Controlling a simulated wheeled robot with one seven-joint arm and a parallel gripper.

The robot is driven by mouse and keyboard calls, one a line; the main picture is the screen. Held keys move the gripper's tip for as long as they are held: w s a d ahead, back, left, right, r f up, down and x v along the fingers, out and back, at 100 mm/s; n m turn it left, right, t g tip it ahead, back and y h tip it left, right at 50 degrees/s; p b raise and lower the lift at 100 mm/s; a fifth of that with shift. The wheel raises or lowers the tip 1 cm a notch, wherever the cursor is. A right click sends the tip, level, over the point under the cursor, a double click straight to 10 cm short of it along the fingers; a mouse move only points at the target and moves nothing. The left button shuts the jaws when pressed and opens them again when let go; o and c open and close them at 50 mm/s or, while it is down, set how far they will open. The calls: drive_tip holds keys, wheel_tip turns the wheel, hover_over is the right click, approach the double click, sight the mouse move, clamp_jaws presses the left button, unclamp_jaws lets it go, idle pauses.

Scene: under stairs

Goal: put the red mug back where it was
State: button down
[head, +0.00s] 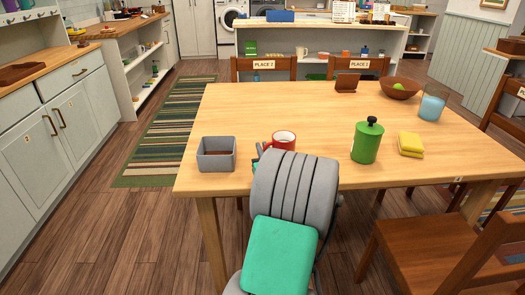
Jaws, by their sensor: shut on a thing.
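The red mug (286,137) is upright at the near part of the wooden table, with its white inside showing. Its lower part is hidden behind my grey and green arm. My gripper (262,152) is mostly hidden by the arm; a small part of it shows at the mug's left side. It is shut on the red mug. I cannot tell whether the mug touches the table top or is held just above it.
On the table (260,108), a grey open box (216,162) stands left of the mug. A green canister (366,143) and yellow sponges (410,144) stand to its right. A brown bowl (400,91) and blue glass (432,107) are farther back. The table's middle is clear.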

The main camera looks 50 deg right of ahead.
drive_tip(key=shift+f+b, duration=0.15)
drive_tip(key=shift+b, duration=0.15)
drive_tip(key=c, duration=1.5)
unclamp_jaws()
drive_tip(key=shift+s+a+r+p, duration=0.1)
drive_tip(key=shift+s+r+p, duration=0.1)
drive_tip(key=shift+p, duration=0.15)
drive_tip(key=b+v, duration=0.1)
drive_tip(key=v, duration=1)
drive_tip(key=shift+s+a, duration=0.2)
drive_tip(key=shift+a, duration=0.1)
